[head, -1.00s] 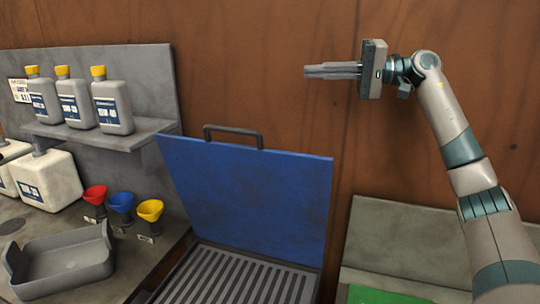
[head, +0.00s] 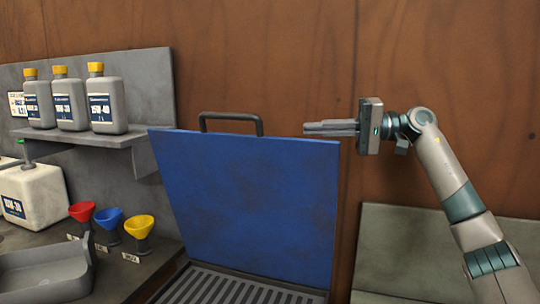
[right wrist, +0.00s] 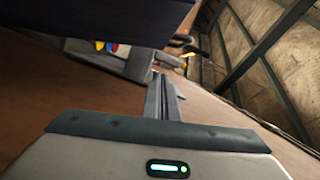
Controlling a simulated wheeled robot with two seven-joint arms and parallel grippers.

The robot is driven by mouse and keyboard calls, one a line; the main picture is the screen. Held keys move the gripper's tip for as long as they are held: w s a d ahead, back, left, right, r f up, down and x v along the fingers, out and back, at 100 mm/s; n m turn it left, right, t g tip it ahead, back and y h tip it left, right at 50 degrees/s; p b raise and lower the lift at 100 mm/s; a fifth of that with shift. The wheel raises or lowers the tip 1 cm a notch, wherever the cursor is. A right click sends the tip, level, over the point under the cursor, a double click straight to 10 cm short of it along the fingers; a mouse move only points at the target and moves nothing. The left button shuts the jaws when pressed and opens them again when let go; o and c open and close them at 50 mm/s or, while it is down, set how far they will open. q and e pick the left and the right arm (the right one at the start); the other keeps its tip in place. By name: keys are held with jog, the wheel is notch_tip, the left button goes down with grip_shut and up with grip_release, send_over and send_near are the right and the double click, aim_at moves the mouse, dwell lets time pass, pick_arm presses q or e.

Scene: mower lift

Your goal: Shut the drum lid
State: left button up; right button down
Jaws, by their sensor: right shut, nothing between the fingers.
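The drum lid (head: 250,205) is a blue panel with a dark handle (head: 230,118) on its top edge. It stands raised, leaning slightly back, over a grey slatted grate (head: 235,287). My right gripper (head: 308,128) is shut and empty. In the head view it appears just above the lid's upper right part, right of the handle, with its fingers pointing left. No contact with the lid shows. In the right wrist view the shut fingers (right wrist: 163,95) point away from the camera, and a dark blue panel edge hangs across the top left. My left gripper is not in view.
A shelf (head: 90,131) with several yellow-capped bottles is at the left. Below are red, blue and yellow funnels (head: 138,226), a white jug (head: 35,200) and a grey tray (head: 45,275). A brown wall stands behind. A grey panel (head: 420,245) is at the right.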

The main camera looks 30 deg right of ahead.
aim_at(269, 139)
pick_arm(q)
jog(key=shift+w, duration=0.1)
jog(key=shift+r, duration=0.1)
pick_arm(e)
jog(key=shift+a, duration=0.15)
